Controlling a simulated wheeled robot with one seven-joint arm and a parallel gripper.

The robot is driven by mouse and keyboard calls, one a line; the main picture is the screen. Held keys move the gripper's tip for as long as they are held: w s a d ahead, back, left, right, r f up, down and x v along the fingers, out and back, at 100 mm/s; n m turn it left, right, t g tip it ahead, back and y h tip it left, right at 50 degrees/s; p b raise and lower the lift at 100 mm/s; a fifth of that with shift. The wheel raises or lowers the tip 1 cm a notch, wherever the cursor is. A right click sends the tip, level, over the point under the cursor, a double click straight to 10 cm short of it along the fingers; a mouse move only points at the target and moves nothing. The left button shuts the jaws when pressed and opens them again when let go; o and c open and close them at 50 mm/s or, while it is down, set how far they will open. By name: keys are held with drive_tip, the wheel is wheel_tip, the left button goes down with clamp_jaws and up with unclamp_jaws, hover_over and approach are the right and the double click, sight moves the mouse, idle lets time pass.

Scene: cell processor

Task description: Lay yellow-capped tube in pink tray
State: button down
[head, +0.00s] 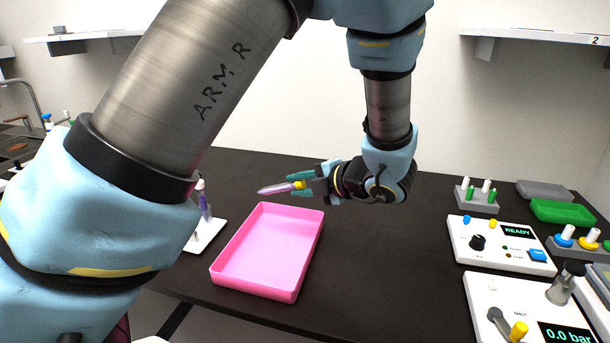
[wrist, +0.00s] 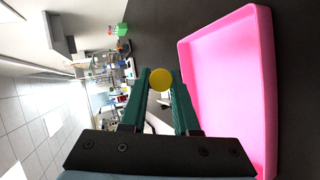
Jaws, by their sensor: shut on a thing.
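My gripper (head: 303,180) is shut on the yellow-capped tube (head: 274,188). The tube lies roughly level, its pointed purplish end to the left and its yellow cap at the fingers. In the wrist view the yellow cap (wrist: 161,79) sits between the two green fingertips (wrist: 161,92). The pink tray (head: 308,228) is a shallow open box on the dark table, and it looks empty. The tube and gripper are above the table near the tray's far edge. In the wrist view the tray (wrist: 264,60) is to the right of the fingers.
A white rack (head: 205,236) with a purple tube stands left of the tray, partly behind my arm. At the right are a READY panel (head: 490,245), a pressure panel (head: 500,292), a grey tube rack (head: 478,202) and a green tray (head: 560,211). The table right of the pink tray is clear.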

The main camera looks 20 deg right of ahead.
drive_tip(key=shift+w+d+f+b, duration=0.1)
drive_tip(key=shift+d+f+b, duration=0.05)
drive_tip(key=shift+f+b, duration=0.15)
drive_tip(key=b, duration=0.7)
hover_over(300, 238)
wheel_tip(300, 238, down, 6)
drive_tip(key=shift+f, duration=1.5)
drive_tip(key=c, duration=0.6)
unclamp_jaws()
drive_tip(key=b+v, duration=0.1)
drive_tip(key=v, duration=1)
